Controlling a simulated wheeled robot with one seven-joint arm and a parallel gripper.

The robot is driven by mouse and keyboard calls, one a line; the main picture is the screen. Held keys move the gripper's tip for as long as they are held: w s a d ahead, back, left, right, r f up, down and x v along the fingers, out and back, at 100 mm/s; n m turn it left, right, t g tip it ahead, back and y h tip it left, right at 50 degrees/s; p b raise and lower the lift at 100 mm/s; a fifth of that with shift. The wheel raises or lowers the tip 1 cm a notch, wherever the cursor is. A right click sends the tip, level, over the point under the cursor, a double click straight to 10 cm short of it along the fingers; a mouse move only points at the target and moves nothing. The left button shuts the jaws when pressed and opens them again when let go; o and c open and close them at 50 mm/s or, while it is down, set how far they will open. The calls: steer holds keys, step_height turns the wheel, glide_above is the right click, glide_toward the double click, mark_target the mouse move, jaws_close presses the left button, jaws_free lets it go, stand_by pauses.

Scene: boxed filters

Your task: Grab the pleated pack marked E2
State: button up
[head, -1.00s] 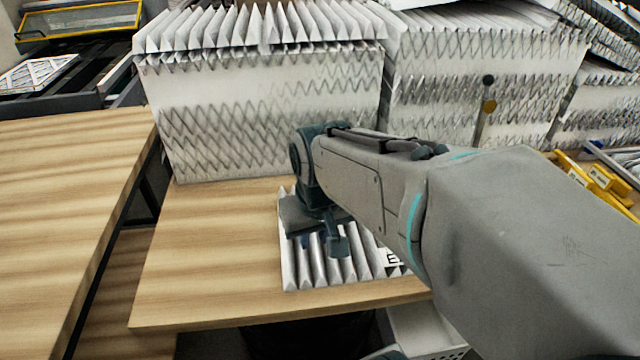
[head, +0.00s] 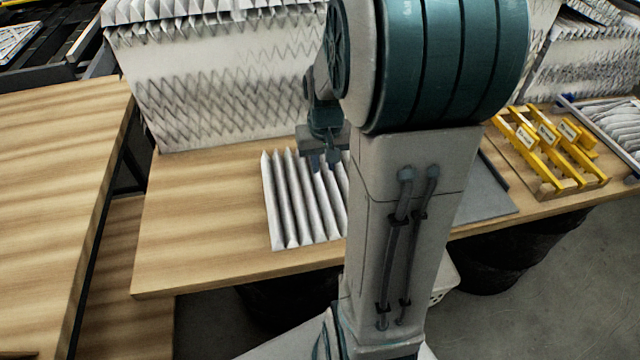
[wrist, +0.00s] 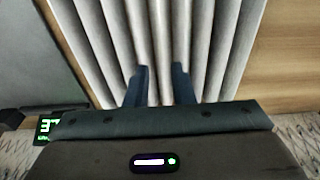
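A white pleated pack (head: 298,205) lies flat on the wooden table, its right part hidden behind my arm. No mark can be read on it in the head view now. My gripper (head: 324,163) is over the pack's far part. In the wrist view my gripper (wrist: 161,72) points at the pleats of the pack (wrist: 222,45), its two dark fingers apart with pleats showing between them. It looks open and empty; whether the fingertips touch the pleats I cannot tell. A small dark tag with a bright, partly cut mark (wrist: 47,128) shows at lower left.
A tall stack of pleated packs (head: 225,100) stands just behind. A grey plate (head: 487,190) and yellow holders (head: 550,150) are on the right. Bare table (head: 200,220) lies left of the pack. Another wooden table (head: 60,180) is at far left across a gap.

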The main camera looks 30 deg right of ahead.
mark_target(321, 182)
steer(key=shift+w+a+f+p, duration=0.1)
steer(key=shift+f+p, duration=0.2)
steer(key=shift+f, duration=1.15)
steer(key=shift+w+a+f+p, duration=0.1)
steer(key=shift+f+p, duration=0.15)
steer(key=shift+f, duration=1.15)
jaws_close()
